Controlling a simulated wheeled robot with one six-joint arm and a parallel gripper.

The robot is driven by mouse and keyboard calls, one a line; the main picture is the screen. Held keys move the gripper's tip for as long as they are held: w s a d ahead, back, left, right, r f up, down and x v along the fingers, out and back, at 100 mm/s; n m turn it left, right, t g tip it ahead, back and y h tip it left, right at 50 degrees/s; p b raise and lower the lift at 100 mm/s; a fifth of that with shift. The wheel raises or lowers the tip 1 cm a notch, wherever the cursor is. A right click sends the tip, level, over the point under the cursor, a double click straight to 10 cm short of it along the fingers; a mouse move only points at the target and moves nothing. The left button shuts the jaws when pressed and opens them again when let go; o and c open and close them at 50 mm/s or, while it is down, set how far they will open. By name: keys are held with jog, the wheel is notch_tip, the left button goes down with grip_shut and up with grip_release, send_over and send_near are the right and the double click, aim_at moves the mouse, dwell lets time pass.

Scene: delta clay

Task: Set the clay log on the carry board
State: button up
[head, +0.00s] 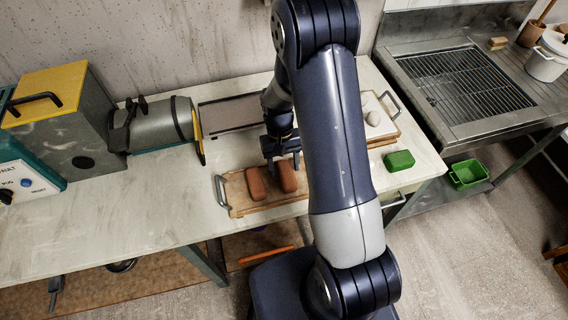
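Two reddish-brown clay logs, a left one (256,184) and a right one (287,177), are side by side at a wooden board (238,198) with a metal handle at its left end. The left log lies on the board. My gripper (282,160) is at the far end of the right log, its dark fingers apart near that end. I cannot tell whether they press on the log or whether it rests fully on the board. My arm hides the board's right end.
A grey tray (228,113) lies behind the board. A metal cylinder machine (162,125) stands left. The table's front left is clear.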

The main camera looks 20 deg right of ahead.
aim_at(285, 168)
jog(key=shift+o, duration=0.2)
jog(key=b+v, duration=0.2)
jog(key=v, duration=1)
jog(key=shift+f, duration=0.1)
jog(key=p+x, duration=0.2)
jog(key=x, duration=0.9)
jog(key=shift+s, duration=0.15)
jog(key=shift+r+b, duration=0.4)
jog(key=shift+r, duration=1.6)
